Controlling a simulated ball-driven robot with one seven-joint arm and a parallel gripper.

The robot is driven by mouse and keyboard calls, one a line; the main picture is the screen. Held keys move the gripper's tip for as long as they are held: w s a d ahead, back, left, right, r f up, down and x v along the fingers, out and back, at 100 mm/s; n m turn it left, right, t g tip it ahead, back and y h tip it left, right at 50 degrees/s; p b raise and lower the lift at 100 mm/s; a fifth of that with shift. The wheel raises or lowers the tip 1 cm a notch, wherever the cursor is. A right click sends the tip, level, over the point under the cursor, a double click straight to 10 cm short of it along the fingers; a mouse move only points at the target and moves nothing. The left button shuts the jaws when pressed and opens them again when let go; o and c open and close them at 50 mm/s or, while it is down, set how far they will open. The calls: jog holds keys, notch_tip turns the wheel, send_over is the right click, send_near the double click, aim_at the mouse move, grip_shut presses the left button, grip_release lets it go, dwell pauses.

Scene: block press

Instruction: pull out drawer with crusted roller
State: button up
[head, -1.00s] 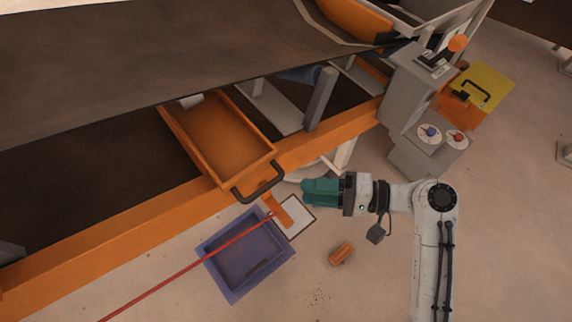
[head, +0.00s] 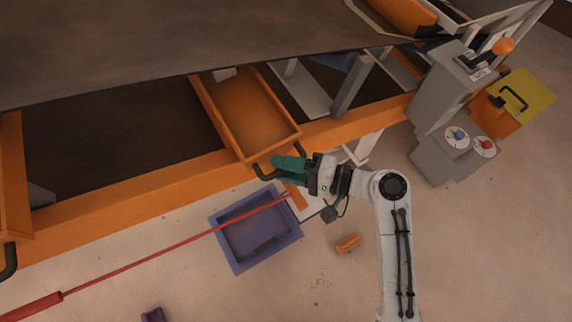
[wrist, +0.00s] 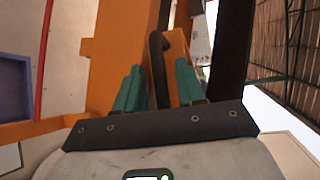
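The orange drawer (head: 255,118) is a shallow open tray jutting out of the orange frame under the big dark belt. A pale grey piece, perhaps the roller (head: 225,73), shows at its far end; I cannot make out any crust. The drawer's dark handle (head: 265,173) is on its near end, its middle covered by my gripper (head: 287,166). In the wrist view the handle (wrist: 158,72) stands between the two teal fingers of my gripper (wrist: 159,88). Gaps show on both sides, so the fingers are open around it and not clamped.
A purple bin (head: 228,222) stands on the floor below the drawer, with a long red pole (head: 170,249) crossing over it. A small orange piece (head: 347,243) lies on the floor. A grey control post (head: 440,90) stands at right. The floor at lower right is clear.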

grip_shut()
dwell(0.6)
